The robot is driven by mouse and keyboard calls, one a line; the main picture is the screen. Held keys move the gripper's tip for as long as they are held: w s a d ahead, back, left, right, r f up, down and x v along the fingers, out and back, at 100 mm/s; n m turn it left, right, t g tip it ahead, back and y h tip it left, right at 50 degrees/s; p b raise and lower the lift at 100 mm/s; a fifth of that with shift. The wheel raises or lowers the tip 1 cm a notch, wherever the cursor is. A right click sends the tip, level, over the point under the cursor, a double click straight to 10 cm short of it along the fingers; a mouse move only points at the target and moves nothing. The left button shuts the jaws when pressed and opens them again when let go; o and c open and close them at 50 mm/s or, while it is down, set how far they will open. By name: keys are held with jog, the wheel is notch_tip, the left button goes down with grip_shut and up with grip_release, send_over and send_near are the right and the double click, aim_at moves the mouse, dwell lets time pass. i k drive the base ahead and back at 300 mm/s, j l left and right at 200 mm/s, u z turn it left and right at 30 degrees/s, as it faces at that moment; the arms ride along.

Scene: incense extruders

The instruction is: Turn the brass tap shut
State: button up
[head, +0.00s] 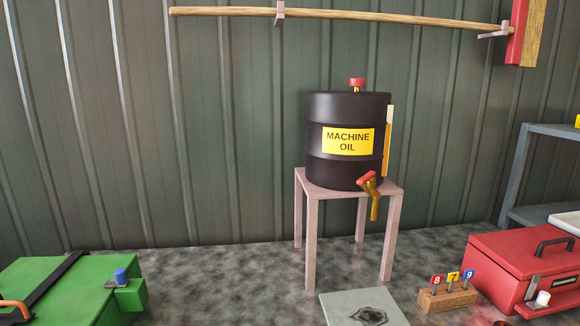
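The brass tap (375,202) sits low on the front right of a black drum (326,168) with a yellow label reading "MACHINE OIL". The tap has a red handle (367,179) on top, tilted across its body, and a spout pointing down. I cannot tell from this view whether the tap is open or shut. No stream of oil is visible below the spout. The drum stands upright on a pale pink stand (310,225). My gripper is not in view.
A grey tray (335,305) with a dark stain lies on the floor before the stand. A wooden block (448,299) with numbered tags and a red toolbox (515,265) are right. A green box (50,280) is left. The floor left of the stand is clear.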

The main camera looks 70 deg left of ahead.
aim_at(371, 176)
jog(key=u, duration=1.35)
